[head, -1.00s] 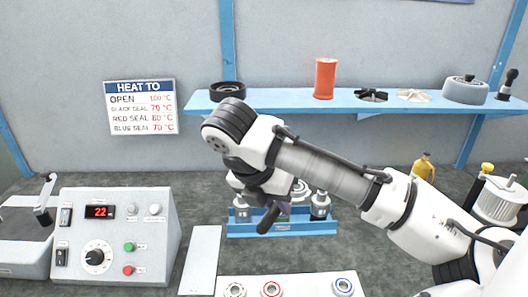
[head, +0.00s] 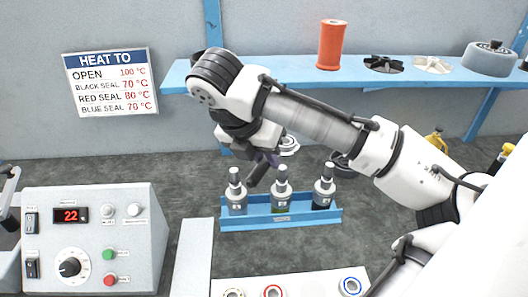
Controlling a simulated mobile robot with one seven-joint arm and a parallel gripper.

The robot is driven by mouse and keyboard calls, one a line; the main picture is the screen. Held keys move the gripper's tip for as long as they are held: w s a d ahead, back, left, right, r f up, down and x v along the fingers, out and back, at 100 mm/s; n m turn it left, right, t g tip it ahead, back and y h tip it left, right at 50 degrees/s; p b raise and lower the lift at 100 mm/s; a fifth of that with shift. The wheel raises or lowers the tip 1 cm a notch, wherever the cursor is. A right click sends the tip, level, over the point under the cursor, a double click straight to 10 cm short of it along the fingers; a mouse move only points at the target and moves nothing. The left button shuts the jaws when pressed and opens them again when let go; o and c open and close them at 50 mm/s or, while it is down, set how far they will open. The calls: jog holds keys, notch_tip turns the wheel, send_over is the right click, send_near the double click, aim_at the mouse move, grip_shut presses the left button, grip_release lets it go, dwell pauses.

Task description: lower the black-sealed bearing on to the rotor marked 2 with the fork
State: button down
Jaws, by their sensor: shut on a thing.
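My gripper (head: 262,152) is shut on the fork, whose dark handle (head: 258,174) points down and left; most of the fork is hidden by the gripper. A pale ring-like piece (head: 289,145) shows just right of the gripper, perhaps the bearing on the fork; its seal colour cannot be told. Three rotors stand upright in a blue rack (head: 282,220): a left rotor (head: 237,195), a middle rotor (head: 280,195) and a right rotor (head: 324,190). Their marks are too small to read surely. The gripper appears above and behind the left and middle rotors.
A front tray (head: 312,288) holds an open bearing (head: 234,293), a red-sealed one (head: 272,292) and a blue-sealed one (head: 350,286), with a gap between red and blue. The heater box (head: 92,235) reads 22. A dark round part (head: 343,165) is partly behind my arm. A shelf (head: 290,78) runs behind.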

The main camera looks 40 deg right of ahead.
jog(key=shift+a+r+p, duration=0.1)
jog(key=shift+p, duration=0.3)
notch_tip(320, 180, down, 5)
jog(key=b, duration=0.2)
jog(key=shift+b, duration=0.3)
jog(key=shift+s+a+p, duration=0.1)
jog(key=shift+a+p, duration=0.05)
jog(key=shift+p, duration=0.25)
dwell(0.7)
notch_tip(320, 180, down, 7)
jog(key=b, duration=0.3)
dwell(5.1)
